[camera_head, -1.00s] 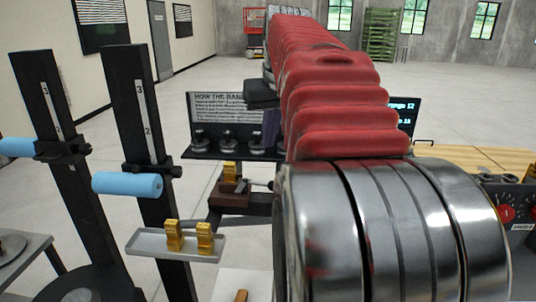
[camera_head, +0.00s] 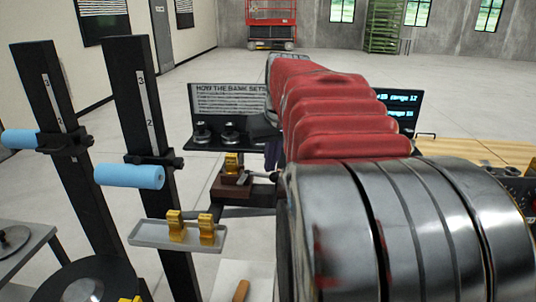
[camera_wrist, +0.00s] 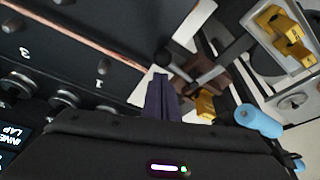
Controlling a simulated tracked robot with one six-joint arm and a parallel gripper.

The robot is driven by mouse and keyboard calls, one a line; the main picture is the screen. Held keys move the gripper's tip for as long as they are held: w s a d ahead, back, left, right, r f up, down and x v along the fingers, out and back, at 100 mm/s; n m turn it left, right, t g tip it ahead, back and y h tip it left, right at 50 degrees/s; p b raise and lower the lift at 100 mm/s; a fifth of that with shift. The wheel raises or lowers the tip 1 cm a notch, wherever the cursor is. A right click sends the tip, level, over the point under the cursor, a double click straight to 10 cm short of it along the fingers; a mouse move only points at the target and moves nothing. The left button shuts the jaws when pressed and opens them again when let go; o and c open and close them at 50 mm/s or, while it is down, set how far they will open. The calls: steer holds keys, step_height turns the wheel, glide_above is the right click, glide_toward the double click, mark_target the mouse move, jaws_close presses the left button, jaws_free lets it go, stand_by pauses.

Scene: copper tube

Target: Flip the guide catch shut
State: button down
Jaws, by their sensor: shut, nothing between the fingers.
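In the wrist view my gripper's purple fingers (camera_wrist: 161,98) are together and empty. The brown block (camera_wrist: 205,75) is right of them there, with a visible gap in the picture.
A panel with round knobs (camera_head: 215,132) stands behind the block. A grey tray with gold brackets (camera_head: 150,236) is at front left. Two black posts (camera_head: 140,100) with blue rollers (camera_head: 128,176) stand farther left. A wooden surface (camera_head: 470,152) is at right.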

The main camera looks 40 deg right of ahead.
steer(key=shift+s+a+f, duration=0.1)
steer(key=shift+s+a, duration=0.05)
steer(key=shift+s, duration=0.2)
